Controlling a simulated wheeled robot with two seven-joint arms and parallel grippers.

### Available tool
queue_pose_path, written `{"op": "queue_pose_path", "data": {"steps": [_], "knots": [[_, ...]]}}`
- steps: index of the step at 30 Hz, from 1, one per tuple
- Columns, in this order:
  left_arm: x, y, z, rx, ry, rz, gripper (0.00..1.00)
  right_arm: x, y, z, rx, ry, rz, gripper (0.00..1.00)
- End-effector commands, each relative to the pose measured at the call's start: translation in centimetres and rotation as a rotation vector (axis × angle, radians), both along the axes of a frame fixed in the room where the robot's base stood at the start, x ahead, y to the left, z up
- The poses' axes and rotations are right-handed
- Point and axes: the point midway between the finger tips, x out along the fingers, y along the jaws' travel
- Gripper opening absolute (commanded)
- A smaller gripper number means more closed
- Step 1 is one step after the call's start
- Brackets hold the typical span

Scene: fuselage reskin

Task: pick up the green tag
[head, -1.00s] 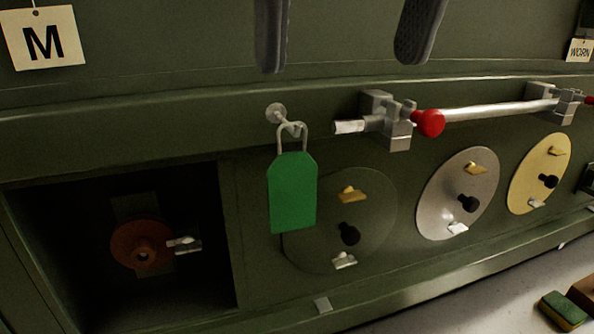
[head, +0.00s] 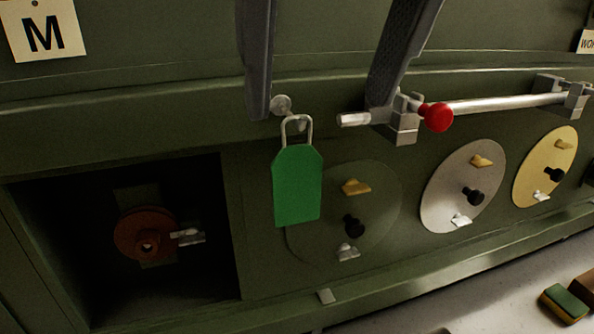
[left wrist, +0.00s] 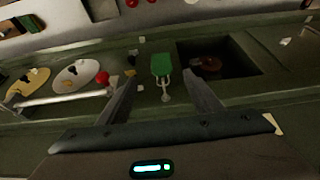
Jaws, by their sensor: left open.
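The green tag (head: 297,186) hangs by its metal loop from a small peg (head: 281,105) on the dark green panel in the head view. It also shows in the left wrist view (left wrist: 162,65), between the fingertips and beyond them. My left gripper (head: 318,112) is open, with one finger above and left of the tag and the other to its right, near the bar's clamp. The fingers look apart from the tag and nothing is between them that I can see held. My right gripper is not in view.
A metal bar (head: 500,104) with a red knob (head: 436,117) runs right of the tag. An open recess (head: 90,270) holds a rusty disc (head: 143,234). Round covers (head: 464,190) line the panel. A sponge (head: 563,305) lies at lower right.

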Motion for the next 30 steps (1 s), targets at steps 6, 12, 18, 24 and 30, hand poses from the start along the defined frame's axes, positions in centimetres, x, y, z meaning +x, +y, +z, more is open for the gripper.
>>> {"op": "queue_pose_path", "data": {"steps": [6,12,18,24,30], "knots": [[1.5,0.6,-3.5,0.004,0.0,0.001,0.59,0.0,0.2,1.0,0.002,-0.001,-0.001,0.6],[2.4,0.8,-5.9,0.002,-0.001,0.001,0.59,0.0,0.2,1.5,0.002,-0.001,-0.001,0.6],[2.6,0.9,-6.6,0.0,0.0,0.0,0.59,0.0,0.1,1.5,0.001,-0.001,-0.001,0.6],[2.6,0.8,-6.6,0.0,0.0,0.0,0.59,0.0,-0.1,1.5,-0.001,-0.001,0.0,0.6],[2.9,1.0,-6.9,0.001,-0.001,0.0,0.59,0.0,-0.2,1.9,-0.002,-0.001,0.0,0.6]]}}
